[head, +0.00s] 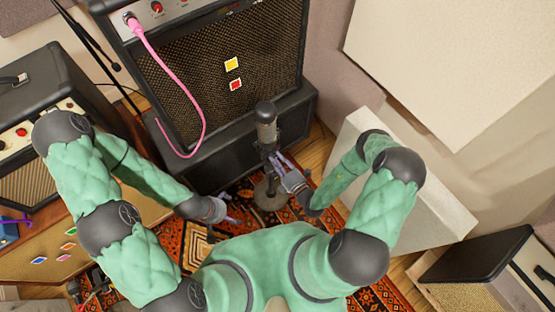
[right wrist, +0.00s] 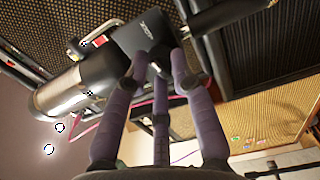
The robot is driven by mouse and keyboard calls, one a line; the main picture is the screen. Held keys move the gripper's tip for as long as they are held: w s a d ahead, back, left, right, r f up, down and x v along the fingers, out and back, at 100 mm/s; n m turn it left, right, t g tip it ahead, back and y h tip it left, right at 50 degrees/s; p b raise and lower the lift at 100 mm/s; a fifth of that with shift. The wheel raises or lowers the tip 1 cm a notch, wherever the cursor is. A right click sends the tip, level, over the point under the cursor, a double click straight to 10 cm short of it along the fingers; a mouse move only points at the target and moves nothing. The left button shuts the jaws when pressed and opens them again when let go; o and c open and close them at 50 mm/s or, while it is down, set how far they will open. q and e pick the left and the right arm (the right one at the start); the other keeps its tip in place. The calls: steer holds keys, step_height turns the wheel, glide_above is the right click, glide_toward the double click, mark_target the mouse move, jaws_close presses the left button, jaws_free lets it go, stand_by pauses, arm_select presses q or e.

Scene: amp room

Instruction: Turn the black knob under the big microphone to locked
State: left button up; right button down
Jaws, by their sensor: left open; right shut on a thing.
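The big microphone (head: 266,125), with a black top and a grey grille, stands upright on a stand with a round base (head: 270,194). It also shows in the right wrist view (right wrist: 72,90), tilted by the camera's angle. My right gripper (head: 276,160) is just under the microphone, beside the stand. In the right wrist view its purple fingers (right wrist: 160,65) are closed around the black knob (right wrist: 158,56), by a dark block of the mount. The fingers hide much of the knob, and I cannot read its setting. My left gripper (head: 230,208) is open and empty, low above the rug.
A big amplifier (head: 215,75) with a pink cable (head: 178,82) stands on a black cabinet behind the microphone. A smaller amp (head: 35,120) is at left, and a pale panel (head: 425,190) is at right. The patterned rug (head: 190,250) looks clear near the stand.

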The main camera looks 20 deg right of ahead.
steer(key=shift+f+m, duration=0.1)
steer(key=shift+m, duration=0.3)
steer(key=c, duration=1)
jaws_free()
steer(key=shift+c, duration=0.2)
steer(key=v, duration=1.2)
